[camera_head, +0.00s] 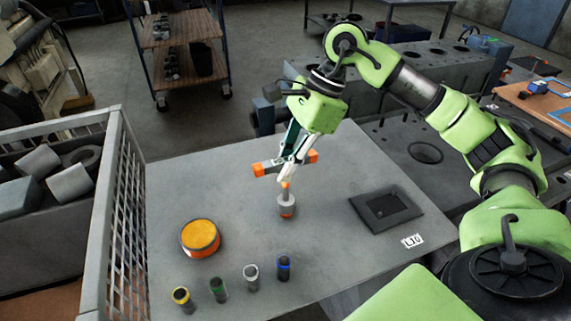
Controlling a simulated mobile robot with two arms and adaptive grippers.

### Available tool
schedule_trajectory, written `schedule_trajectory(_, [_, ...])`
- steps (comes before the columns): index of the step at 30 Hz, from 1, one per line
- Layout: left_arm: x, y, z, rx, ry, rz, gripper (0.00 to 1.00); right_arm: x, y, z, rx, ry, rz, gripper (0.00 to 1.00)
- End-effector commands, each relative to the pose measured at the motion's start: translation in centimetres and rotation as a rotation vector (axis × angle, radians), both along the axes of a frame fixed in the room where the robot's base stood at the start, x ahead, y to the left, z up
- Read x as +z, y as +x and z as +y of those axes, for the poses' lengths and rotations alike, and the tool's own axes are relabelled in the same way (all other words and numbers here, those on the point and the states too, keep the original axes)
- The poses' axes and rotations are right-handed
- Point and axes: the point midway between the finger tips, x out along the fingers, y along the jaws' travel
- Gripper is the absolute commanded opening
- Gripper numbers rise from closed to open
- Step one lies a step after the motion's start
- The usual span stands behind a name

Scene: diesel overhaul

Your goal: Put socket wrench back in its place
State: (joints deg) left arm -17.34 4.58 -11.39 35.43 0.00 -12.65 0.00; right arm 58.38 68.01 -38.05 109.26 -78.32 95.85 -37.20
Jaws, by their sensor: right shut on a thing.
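The socket wrench (267,167) appears as a T-shaped tool with orange ends on its crossbar. My right gripper (287,174) is shut on it, with the fingers pointing down over the table. The crossbar lies roughly level and is partly hidden by the fingers. Just below the fingertips is a small grey round piece with an orange band (286,207). I cannot tell whether it is part of the wrench or a separate holder, nor whether it touches the table. My left gripper is not in view.
The grey table (330,255) holds an orange-yellow round can (200,238), several small colour-ringed cylinders (251,277) along the front, and a black square tray (387,208) near a "LID" label (412,241). A mesh-sided crate (120,210) of metal parts borders the left.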

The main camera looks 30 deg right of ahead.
Motion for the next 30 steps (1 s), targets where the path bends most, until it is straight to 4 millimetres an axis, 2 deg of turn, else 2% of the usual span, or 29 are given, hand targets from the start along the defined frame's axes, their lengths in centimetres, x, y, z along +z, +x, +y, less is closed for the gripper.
schedule_trajectory(22, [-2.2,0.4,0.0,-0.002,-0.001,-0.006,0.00,-2.4,0.0,0.0,-0.001,0.001,-0.002,0.00])
schedule_trajectory(23, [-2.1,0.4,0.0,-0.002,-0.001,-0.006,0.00,-2.3,0.0,0.0,-0.001,0.001,-0.002,0.18])
schedule_trajectory(24, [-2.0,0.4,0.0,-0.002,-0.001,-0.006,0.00,-2.3,0.0,0.0,-0.001,0.001,-0.002,0.28])
schedule_trajectory(25, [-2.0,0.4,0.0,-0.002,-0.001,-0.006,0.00,-2.3,0.0,0.0,-0.001,0.001,-0.002,0.32])
schedule_trajectory(30, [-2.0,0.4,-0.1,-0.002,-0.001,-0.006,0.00,-2.3,0.0,0.0,0.000,0.001,-0.001,0.32])
